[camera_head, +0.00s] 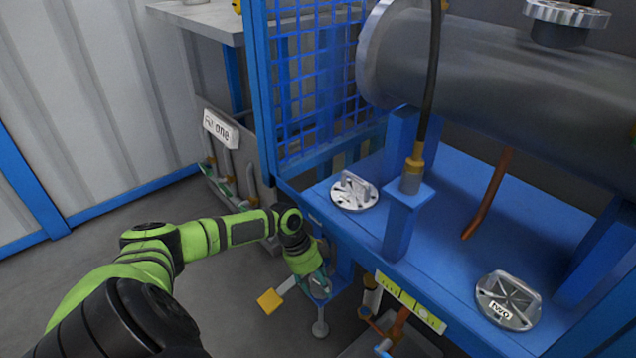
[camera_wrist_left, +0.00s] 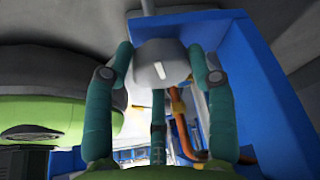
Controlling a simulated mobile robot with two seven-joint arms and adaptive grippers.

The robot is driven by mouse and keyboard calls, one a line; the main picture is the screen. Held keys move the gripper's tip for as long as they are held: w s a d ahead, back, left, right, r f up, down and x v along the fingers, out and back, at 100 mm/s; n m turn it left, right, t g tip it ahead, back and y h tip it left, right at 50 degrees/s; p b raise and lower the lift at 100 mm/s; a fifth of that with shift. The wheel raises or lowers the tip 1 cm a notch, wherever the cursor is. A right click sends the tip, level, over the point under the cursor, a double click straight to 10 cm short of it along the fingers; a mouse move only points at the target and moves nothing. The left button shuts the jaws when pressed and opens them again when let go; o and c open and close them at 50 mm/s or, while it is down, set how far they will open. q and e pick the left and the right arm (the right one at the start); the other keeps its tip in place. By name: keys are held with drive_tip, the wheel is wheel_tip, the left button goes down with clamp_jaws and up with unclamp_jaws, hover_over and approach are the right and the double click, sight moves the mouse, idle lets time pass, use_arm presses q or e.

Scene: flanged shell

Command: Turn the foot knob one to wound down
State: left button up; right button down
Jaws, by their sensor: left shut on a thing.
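My left gripper (camera_head: 318,285) is low at the front left corner of the blue frame. In the left wrist view its teal fingers (camera_wrist_left: 160,110) are shut around a grey rounded knob (camera_wrist_left: 160,68) with a short white mark on its face. The white mark stands close to upright, slightly tilted. In the head view the gripper hides most of the knob. A grey foot (camera_head: 320,328) shows just below the gripper. A yellow tag (camera_head: 269,301) sticks out to the left of it. My right gripper is not in view.
The blue frame (camera_head: 460,220) carries a large grey cylinder (camera_head: 480,70) and two round metal flanges (camera_head: 354,192), one labelled "two" (camera_head: 508,302). A blue mesh guard (camera_head: 315,80) stands behind. The grey floor (camera_head: 110,225) at left is clear.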

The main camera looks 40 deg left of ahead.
use_arm(q)
drive_tip(key=shift+w+d+r+m, duration=0.3)
drive_tip(key=shift+w+d+m, duration=0.1)
drive_tip(key=shift+w, duration=0.1)
drive_tip(key=o, duration=1.1)
drive_tip(key=shift+s+a+f, duration=0.15)
drive_tip(key=shift+s, duration=0.1)
drive_tip(key=shift+a+r, duration=0.2)
drive_tip(key=w+v, duration=0.1)
drive_tip(key=v, duration=0.6)
drive_tip(key=shift+s, duration=0.4)
